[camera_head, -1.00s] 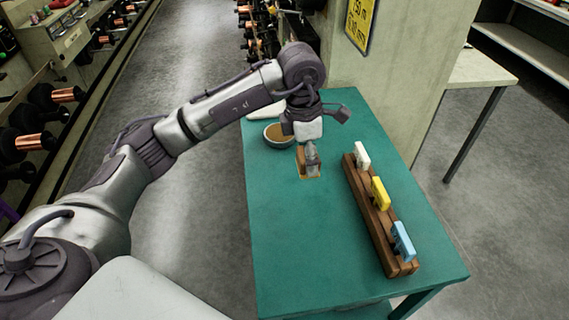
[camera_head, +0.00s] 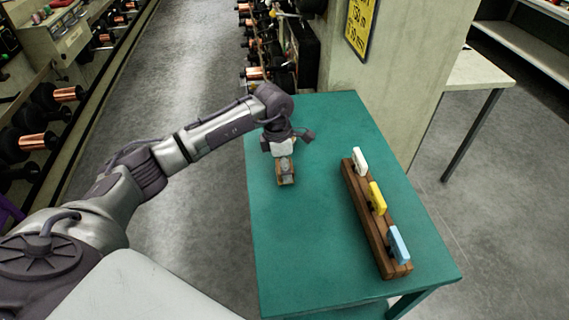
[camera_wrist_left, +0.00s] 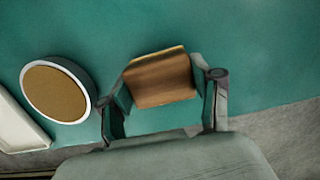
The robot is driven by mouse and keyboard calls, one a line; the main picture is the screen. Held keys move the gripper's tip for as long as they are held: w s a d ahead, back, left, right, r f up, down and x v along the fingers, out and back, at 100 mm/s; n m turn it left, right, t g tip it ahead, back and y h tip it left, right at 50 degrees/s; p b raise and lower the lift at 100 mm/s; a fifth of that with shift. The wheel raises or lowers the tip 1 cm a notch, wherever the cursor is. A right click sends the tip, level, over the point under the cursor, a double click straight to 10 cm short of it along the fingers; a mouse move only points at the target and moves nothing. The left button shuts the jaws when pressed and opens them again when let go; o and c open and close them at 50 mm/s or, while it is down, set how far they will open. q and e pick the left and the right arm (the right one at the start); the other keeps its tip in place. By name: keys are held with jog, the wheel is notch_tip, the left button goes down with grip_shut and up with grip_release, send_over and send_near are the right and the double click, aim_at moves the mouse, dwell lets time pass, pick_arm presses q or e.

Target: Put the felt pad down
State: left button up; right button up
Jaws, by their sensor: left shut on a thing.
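The felt pad (camera_wrist_left: 162,80) is a wooden block with a thin yellow-orange layer along its far edge in the left wrist view. My left gripper (camera_wrist_left: 164,92) is shut on it, one finger on each side. In the head view the left gripper (camera_head: 286,165) points down over the left part of the green table (camera_head: 310,235), with the pad (camera_head: 288,182) at its tips. I cannot tell whether the pad touches the table. My right gripper is not in view.
A round dish with a tan inside (camera_wrist_left: 55,92) and a white flat thing (camera_wrist_left: 14,126) lie left of the pad in the left wrist view. A wooden rack (camera_head: 366,225) holds white, yellow and blue pieces on the right. The table's front middle is clear.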

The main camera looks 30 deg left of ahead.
pick_arm(q)
jog(key=shift+f, duration=0.1)
jog(key=o, duration=1.3)
jog(key=shift+c, duration=0.2)
jog(key=shift+r, duration=0.35)
notch_tip(320, 180, up, 12)
jog(key=a+b, duration=0.1)
jog(key=b, duration=0.2)
jog(key=shift+s+f, duration=0.25)
jog(key=shift+s, duration=0.2)
jog(key=shift+a, duration=0.1)
